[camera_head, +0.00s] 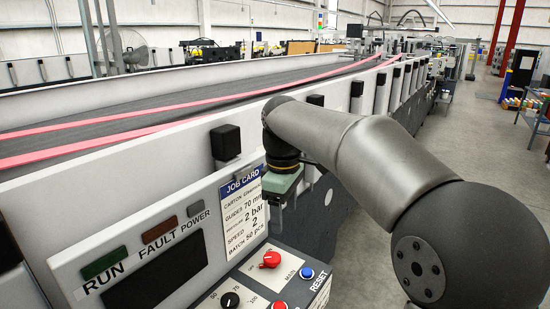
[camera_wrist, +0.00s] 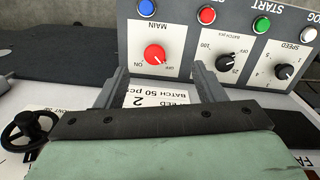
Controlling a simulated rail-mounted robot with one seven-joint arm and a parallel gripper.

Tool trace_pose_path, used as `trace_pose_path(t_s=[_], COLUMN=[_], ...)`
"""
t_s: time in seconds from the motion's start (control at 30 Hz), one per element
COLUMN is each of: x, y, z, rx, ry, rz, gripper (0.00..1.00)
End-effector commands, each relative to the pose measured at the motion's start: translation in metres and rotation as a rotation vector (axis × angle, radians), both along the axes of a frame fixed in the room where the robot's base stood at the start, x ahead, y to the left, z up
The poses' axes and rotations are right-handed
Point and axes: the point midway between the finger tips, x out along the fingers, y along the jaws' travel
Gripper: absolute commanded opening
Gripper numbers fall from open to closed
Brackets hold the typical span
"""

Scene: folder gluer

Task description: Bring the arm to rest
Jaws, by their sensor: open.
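My gripper (camera_head: 277,204) hangs at the end of my arm in the head view, in front of the job card (camera_head: 241,210) and above the control panel (camera_head: 254,279). In the wrist view my gripper (camera_wrist: 159,70) has its two fingers spread apart with nothing between them. The panel's red MAIN knob (camera_wrist: 154,54) shows beyond the fingers, upside down in this view. I cannot tell the exact gap between fingers and panel.
The panel carries a blue RESET button (camera_head: 306,273), a red button (camera_head: 279,305) and a black dial (camera_head: 230,299). A handwheel (camera_wrist: 29,129) is at lower left in the wrist view. The folder gluer's pink belts (camera_head: 190,105) run behind. Open floor (camera_head: 470,150) lies right.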

Motion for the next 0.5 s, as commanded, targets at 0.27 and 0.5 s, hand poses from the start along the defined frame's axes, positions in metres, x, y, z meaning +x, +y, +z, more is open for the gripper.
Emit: trace_pose_path(t_s=[0.27,0.5], x=[-0.129,-0.223], y=[-0.090,-0.127], z=[-0.079,-0.147], rx=[-0.002,0.050], ry=[-0.047,-0.054], rz=[-0.633,-1.044], gripper=[0.63,0.63])
